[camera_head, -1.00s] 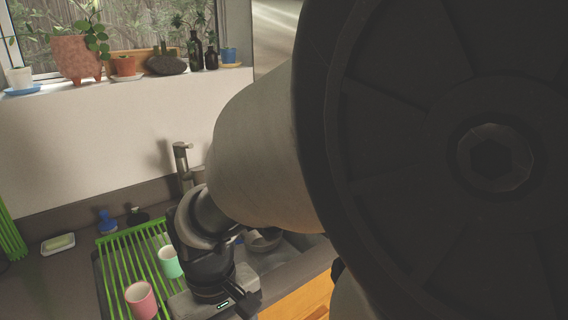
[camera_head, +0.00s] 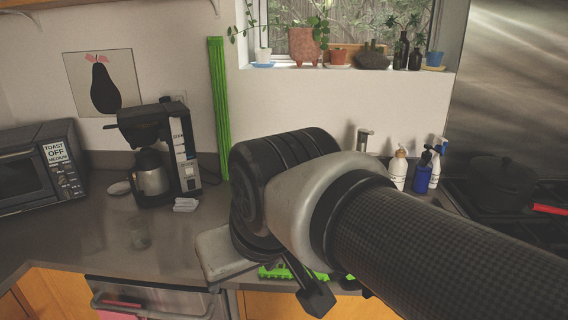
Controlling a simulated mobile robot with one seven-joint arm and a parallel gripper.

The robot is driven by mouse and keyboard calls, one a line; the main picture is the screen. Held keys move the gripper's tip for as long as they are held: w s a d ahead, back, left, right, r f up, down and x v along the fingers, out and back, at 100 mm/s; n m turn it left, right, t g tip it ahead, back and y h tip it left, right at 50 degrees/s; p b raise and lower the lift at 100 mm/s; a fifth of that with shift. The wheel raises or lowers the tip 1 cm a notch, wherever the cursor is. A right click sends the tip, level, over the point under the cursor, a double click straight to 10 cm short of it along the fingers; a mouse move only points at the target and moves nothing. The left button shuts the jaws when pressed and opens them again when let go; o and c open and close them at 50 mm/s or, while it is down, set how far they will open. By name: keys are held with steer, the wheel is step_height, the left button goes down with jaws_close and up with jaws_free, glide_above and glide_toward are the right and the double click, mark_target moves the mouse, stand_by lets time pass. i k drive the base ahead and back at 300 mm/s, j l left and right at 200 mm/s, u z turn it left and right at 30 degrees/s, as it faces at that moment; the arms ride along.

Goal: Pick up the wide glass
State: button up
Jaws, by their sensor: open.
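A clear glass (camera_head: 139,232) stands on the dark counter, left of the middle, in front of the coffee maker. It is see-through and faint, so its exact width is hard to judge. It is the only clear glass I can make out. My gripper (camera_head: 308,287) is to the right of it, near the counter's front edge, clearly apart from the glass. One dark finger shows below my wrist; the rest of the jaw is largely hidden. My gripper is open, and I see nothing held in it.
A coffee maker (camera_head: 160,150) stands behind the glass, and a toaster oven (camera_head: 40,165) is at the far left. A green drying rack (camera_head: 280,272) is mostly hidden beneath my arm. Bottles (camera_head: 398,168) stand by the faucet. The counter around the glass is mostly clear.

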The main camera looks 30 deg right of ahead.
mark_target(140, 234)
steer(key=u, duration=0.35)
steer(key=i+j+z, duration=0.1)
steer(key=z, duration=0.3)
steer(key=i+j+z, duration=0.1)
steer(key=j+z, duration=0.5)
steer(key=z, duration=0.2)
steer(key=i+j+z, duration=0.15)
steer(key=j, duration=0.45)
steer(key=j+z, duration=0.15)
steer(key=j, duration=1.3)
